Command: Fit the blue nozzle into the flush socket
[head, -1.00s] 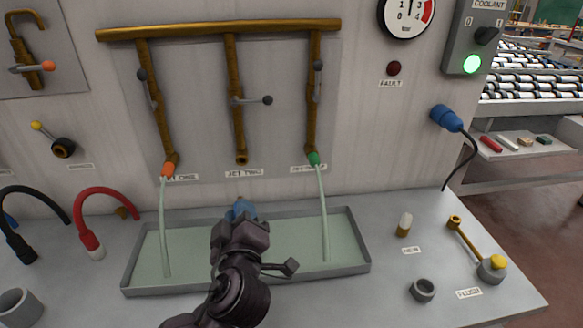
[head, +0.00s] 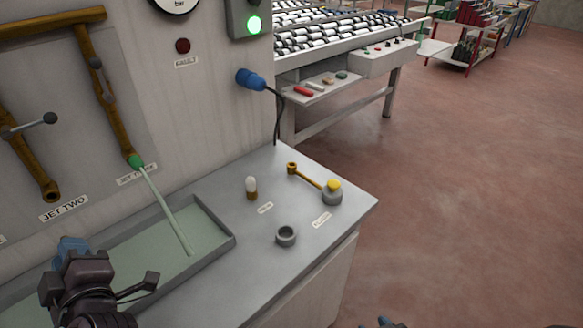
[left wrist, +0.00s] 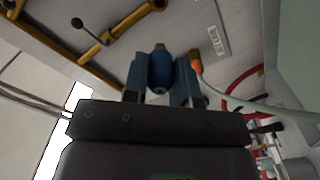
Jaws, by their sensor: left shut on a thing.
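The blue nozzle (left wrist: 160,72) has a brass end and sits between the two fingers of my left gripper (left wrist: 161,84) in the left wrist view. In the head view my left gripper (head: 72,250) is at the lower left, over the tray, shut on the nozzle, which is mostly hidden there. The flush socket (head: 292,168) is the open brass end of a short pipe on the bench at right, far from the nozzle. The pipe runs to a grey base with a yellow top (head: 334,190). A dark bit at the bottom edge seems to be my right gripper (head: 385,322).
A grey ring (head: 286,236) and a white-topped brass piece (head: 251,188) stand on the bench near the flush pipe. A green-tipped jet (head: 136,161) runs into the tray (head: 222,240). A blue plug (head: 250,79) with a cable sits on the wall. Open floor lies right of the bench.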

